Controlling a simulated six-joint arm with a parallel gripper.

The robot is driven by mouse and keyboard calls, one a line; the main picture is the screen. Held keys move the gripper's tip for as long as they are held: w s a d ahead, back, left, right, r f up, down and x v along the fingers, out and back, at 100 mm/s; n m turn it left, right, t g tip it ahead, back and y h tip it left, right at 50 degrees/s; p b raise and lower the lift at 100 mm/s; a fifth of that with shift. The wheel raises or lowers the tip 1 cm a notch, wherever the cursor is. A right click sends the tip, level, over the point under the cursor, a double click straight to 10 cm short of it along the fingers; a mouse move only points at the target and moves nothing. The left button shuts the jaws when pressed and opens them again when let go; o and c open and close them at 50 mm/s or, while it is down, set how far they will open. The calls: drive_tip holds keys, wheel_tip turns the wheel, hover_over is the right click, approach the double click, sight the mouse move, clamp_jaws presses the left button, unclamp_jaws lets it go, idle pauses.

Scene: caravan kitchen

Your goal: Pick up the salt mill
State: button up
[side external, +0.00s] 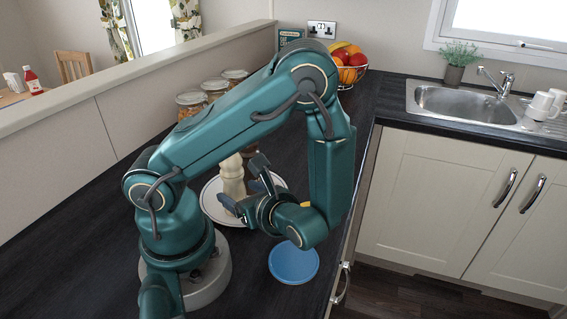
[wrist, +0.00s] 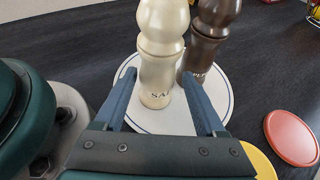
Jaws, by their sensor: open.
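The salt mill (wrist: 160,72) is cream, with lettering starting "SA" near its foot. It stands upright on a white plate (wrist: 172,122) with a blue line round its rim. A dark brown mill (wrist: 207,45) stands close behind it to the right. My gripper (wrist: 160,78) is open and empty; in the wrist view its fingers lie left and right of the salt mill's lower body, with the right finger also in front of the dark mill. In the side view the salt mill (side external: 232,178) is beside my gripper (side external: 246,186), partly hidden by my arm.
A red lid (wrist: 292,138) and a yellow lid (wrist: 260,163) lie right of the plate. A blue lid (side external: 293,263) lies near the counter's front edge. Several jars (side external: 191,103) stand by the low wall. A fruit basket (side external: 350,75) and a sink (side external: 455,101) are farther back.

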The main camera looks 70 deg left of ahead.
sight(229, 188)
drive_tip(key=shift+x, duration=2.85)
drive_tip(key=shift+s+d+f, duration=0.1)
drive_tip(key=shift+s, duration=0.1)
clamp_jaws()
